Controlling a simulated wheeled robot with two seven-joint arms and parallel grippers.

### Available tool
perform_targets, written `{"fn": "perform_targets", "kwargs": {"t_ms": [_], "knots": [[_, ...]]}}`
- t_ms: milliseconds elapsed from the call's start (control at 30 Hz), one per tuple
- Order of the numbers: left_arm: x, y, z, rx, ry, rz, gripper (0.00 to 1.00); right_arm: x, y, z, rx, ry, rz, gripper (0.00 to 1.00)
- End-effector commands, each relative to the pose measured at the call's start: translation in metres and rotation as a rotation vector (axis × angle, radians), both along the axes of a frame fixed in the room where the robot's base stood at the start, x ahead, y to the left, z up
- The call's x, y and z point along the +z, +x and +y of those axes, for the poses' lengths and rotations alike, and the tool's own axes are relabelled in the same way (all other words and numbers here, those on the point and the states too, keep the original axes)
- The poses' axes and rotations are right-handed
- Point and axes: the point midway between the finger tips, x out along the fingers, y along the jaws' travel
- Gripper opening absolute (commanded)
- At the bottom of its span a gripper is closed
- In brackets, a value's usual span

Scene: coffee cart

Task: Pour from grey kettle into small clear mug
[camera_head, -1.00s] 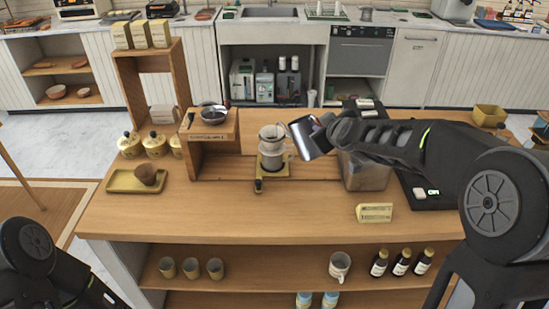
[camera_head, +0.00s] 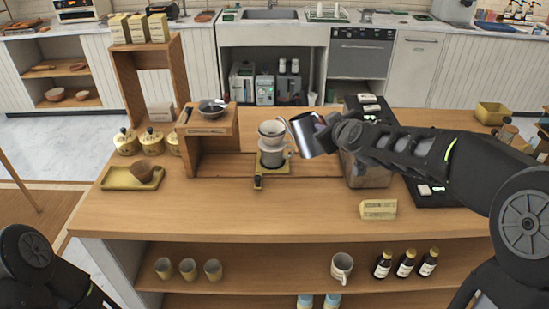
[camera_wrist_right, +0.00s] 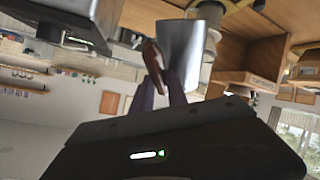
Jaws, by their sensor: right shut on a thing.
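The grey kettle (camera_head: 311,136) is held tilted above the counter, its thin spout reaching left toward the white dripper (camera_head: 271,129). My right gripper (camera_head: 329,124) is shut on its handle. In the right wrist view the shiny kettle body (camera_wrist_right: 181,42) shows beyond my fingers (camera_wrist_right: 166,88), which are at a brown handle (camera_wrist_right: 153,62). The small clear mug (camera_head: 272,158) appears below the dripper, on a small wooden-edged stand (camera_head: 271,170). I cannot see any liquid stream. My left arm is at the bottom left; its gripper is out of view.
A wooden shelf (camera_head: 207,128) with a dark bowl (camera_head: 212,108) stands left of the dripper. A clear container (camera_head: 368,172) stands right, under my right arm. A small yellowish box (camera_head: 378,209) lies near the front edge. The counter's front middle (camera_head: 270,212) is clear.

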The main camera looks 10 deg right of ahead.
Motion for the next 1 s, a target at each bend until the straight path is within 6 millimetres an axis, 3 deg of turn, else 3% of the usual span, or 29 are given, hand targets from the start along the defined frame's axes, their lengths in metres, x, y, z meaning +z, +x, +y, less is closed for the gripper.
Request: {"fn": "perform_targets", "kwargs": {"t_ms": [267, 1000], "knots": [[-0.0124, 0.0000, 0.0000, 0.000, 0.000, 0.000, 0.41, -0.0030, -0.0011, -0.0010, 0.000, 0.010, -0.022, 0.00], [-0.0041, 0.0001, 0.0000, 0.000, 0.000, 0.000, 0.41, 0.0017, -0.0005, -0.0007, 0.000, 0.005, -0.016, 0.00]]}}
